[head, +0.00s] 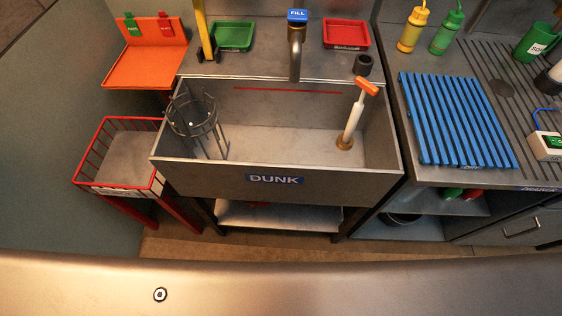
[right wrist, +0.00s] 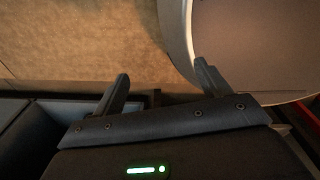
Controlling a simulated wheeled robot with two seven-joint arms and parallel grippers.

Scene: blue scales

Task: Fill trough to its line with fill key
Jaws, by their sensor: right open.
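The trough (head: 200,183) is a grey metal basin with a blue "DUNK" label on its front. A red line (head: 288,90) runs along its inner back wall. The trough floor looks bare, with no clear water surface. The fill key (head: 297,15) is a blue tab marked "FILL" on top of the grey faucet (head: 295,55), above the trough's back edge. A white plunger with an orange handle (head: 366,87) stands inside at the right. A wire cage (head: 193,120) stands inside at the left. My right gripper (right wrist: 163,82) is open and empty. My left gripper is out of view.
A red-framed basket (head: 118,160) and an orange tray (head: 145,66) stand left of the trough. Green (head: 232,36) and red (head: 347,34) trays sit behind it. A blue slatted rack (head: 458,120) and bottles (head: 413,28) are on the right counter.

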